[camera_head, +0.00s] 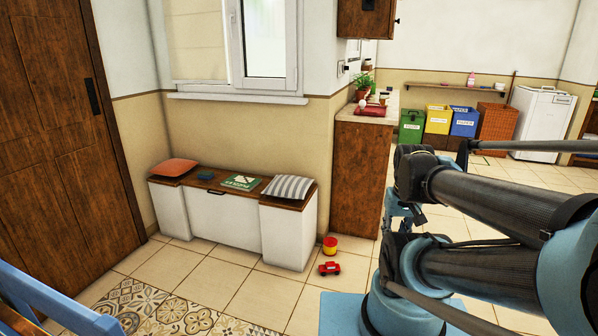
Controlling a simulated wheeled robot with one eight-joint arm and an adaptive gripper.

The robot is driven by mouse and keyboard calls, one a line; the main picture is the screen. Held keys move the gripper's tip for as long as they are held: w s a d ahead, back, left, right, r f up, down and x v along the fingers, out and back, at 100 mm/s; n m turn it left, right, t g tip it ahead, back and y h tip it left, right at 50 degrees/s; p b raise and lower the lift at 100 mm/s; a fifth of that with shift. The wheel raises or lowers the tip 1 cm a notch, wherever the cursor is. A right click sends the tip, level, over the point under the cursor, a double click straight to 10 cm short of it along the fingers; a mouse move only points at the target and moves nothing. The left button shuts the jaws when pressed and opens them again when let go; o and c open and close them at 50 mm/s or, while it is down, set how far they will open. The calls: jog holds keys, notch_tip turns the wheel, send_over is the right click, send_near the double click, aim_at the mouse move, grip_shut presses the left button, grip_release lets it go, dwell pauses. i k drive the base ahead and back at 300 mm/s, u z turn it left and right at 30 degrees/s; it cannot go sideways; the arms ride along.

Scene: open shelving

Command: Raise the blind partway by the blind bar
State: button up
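A cream blind (196,40) hangs over the left part of the window at the upper left. Its top is cut off by the picture edge. Its lower edge is near the sill, and I cannot clearly make out a separate blind bar there. The white window frame (291,50) stands to the right of the blind. My arm fills the right side of the view, well to the right of the window. I cannot make out my gripper.
A white bench with a wooden top (229,192) stands below the window sill (238,97), bearing cushions. A wooden counter (356,170) stands to its right. A red toy car (329,268) and a small tub (329,246) lie on the floor. A blue chair (50,300) is lower left.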

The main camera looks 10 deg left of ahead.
aim_at(207, 65)
jog(key=i, duration=1.35)
jog(key=u, duration=2.7)
jog(key=i, duration=2.15)
jog(key=z, duration=0.75)
